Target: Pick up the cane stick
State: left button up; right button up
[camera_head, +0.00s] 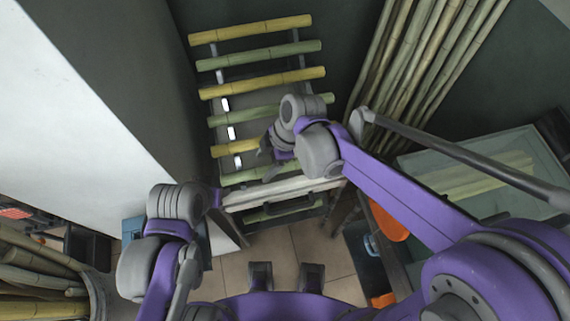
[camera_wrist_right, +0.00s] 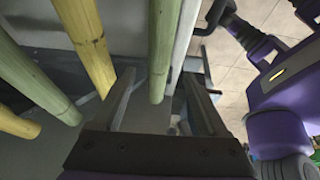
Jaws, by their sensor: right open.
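Several cane sticks lie across a slanted rack (camera_head: 306,75), yellow and green by turns. The lowest green cane stick (camera_head: 240,176) lies just above a pale bar and is partly hidden by my right arm. My right gripper (camera_head: 267,160) is at this lower end of the rack. In the right wrist view, my open right gripper (camera_wrist_right: 158,82) has its two fingers on either side of the end of a green cane stick (camera_wrist_right: 162,45). The fingers do not appear closed on it. My left arm shows at the lower left, but its gripper fingers do not show.
A pale bar (camera_head: 275,190) runs along the rack's lower end, close beside the green stick. A yellow stick (camera_wrist_right: 85,40) lies to the left of the fingers. Long canes (camera_head: 425,50) lean at upper right. An orange object (camera_head: 389,220) is right of the tiled floor (camera_head: 300,245).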

aim_at(260, 169)
jog(key=x, duration=0.4)
jog(key=shift+w+f, duration=0.15)
grip_shut()
